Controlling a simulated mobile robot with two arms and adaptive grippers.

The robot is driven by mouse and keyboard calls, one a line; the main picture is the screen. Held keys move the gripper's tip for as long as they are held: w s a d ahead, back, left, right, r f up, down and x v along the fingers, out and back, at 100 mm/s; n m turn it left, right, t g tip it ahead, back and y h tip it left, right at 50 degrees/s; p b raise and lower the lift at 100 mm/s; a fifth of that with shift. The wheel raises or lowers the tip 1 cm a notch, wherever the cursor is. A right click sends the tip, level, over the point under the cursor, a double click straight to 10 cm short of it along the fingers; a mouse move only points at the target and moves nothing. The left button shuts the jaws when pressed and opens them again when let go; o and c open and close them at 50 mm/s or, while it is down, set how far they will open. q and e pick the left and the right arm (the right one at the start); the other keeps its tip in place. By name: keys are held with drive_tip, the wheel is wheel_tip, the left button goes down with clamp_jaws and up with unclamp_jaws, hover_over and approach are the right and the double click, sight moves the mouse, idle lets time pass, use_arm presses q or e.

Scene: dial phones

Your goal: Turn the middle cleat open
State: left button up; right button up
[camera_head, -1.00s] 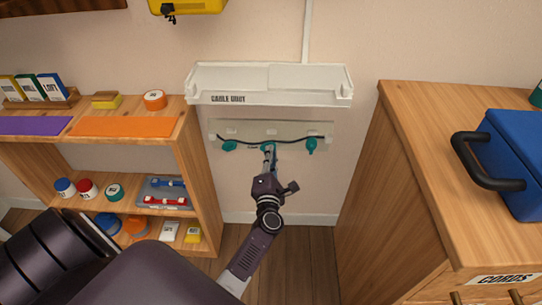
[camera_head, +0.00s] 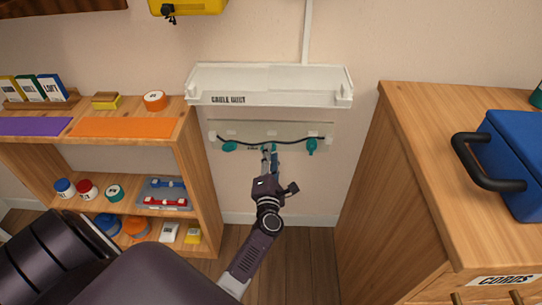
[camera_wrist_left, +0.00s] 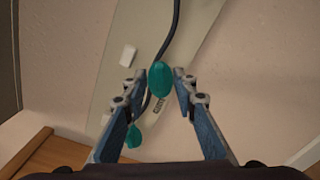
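The middle cleat, a teal oval (camera_wrist_left: 160,79), shows in the left wrist view on a pale board, between my two fingertips with a gap on each side. In the head view my gripper mostly hides it. My left gripper (camera_head: 269,149) reaches the board in the head view; its spread fingers also show in the left wrist view (camera_wrist_left: 160,88). A left teal cleat (camera_head: 229,146) and a right teal cleat (camera_head: 311,147) sit on the same board (camera_head: 290,130). A dark cable (camera_head: 240,143) runs along the cleats. My right gripper is not in view.
A white cable tray (camera_head: 300,97) juts from the wall just above the board. A wooden shelf (camera_head: 197,170) stands on the left and a wooden cabinet (camera_head: 385,190) with a blue box (camera_head: 520,150) on the right. The floor between them is clear.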

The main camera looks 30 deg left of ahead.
use_arm(q)
drive_tip(key=v, duration=0.7)
drive_tip(key=shift+d, duration=0.15)
drive_tip(key=shift+s, duration=0.1)
